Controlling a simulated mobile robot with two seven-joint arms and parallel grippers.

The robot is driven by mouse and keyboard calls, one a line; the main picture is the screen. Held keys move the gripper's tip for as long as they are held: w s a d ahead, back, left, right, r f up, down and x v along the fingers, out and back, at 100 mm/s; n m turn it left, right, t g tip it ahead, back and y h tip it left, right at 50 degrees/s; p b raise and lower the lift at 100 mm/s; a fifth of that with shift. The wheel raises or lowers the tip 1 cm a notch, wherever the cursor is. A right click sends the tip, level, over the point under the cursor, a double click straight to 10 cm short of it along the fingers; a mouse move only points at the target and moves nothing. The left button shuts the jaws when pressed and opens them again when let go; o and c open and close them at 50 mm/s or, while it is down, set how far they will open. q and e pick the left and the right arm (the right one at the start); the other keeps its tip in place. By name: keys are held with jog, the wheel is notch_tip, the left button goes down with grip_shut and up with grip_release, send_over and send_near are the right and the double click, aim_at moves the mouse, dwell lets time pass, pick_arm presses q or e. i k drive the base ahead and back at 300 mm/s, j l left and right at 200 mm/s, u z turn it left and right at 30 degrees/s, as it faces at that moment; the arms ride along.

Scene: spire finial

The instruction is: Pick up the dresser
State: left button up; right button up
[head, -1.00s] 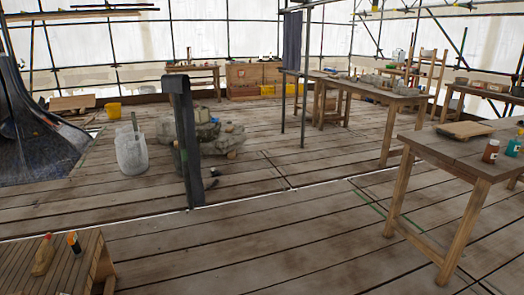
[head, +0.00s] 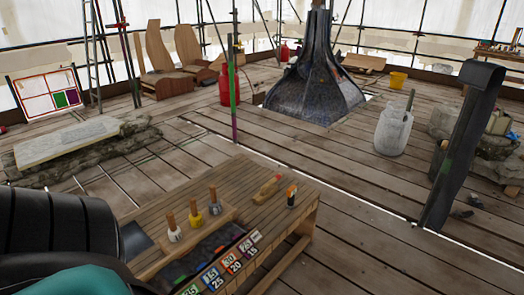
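A pale wooden hand tool (head: 267,188), which looks like a lead dresser, lies on the far part of a low slatted wooden bench (head: 285,213). It is tilted along the slats, with its narrower end up and to the right. A dark cylinder with an orange and white top (head: 291,195) stands just to its right. No chest-of-drawers type of dresser shows. Neither of my grippers is in view, and nothing is seen touching the tool.
A tray on the bench holds three wooden-handled tools (head: 194,212). Numbered tags (head: 233,262) line its front edge. A dark post (head: 460,145) and grey bin (head: 393,130) stand right. A stone slab (head: 65,142) lies left. The floor right of the bench is open.

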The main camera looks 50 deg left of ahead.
aim_at(270, 188)
jog(key=i+l+u, duration=0.1)
jog(key=i+u, duration=0.2)
jog(key=i, duration=1.05)
jog(key=i+u, duration=0.35)
jog(key=i+l+u, duration=0.1)
jog(key=i+u, duration=0.2)
jog(key=i+l+u, duration=0.15)
jog(key=u, duration=0.2)
jog(key=i+u, duration=0.15)
jog(key=u, duration=0.3)
jog(key=i+l+u, duration=0.1)
jog(key=u, duration=0.35)
jog(key=i+l+u, duration=0.15)
jog(key=u, duration=0.35)
jog(key=i+u, duration=0.15)
jog(key=u, duration=0.25)
jog(key=i+l+u, duration=0.1)
jog(key=u, duration=0.25)
jog(key=i+l+u, duration=0.1)
jog(key=l+u, duration=0.15)
jog(key=u, duration=0.15)
jog(key=i+l+u, duration=0.1)
jog(key=u, duration=0.25)
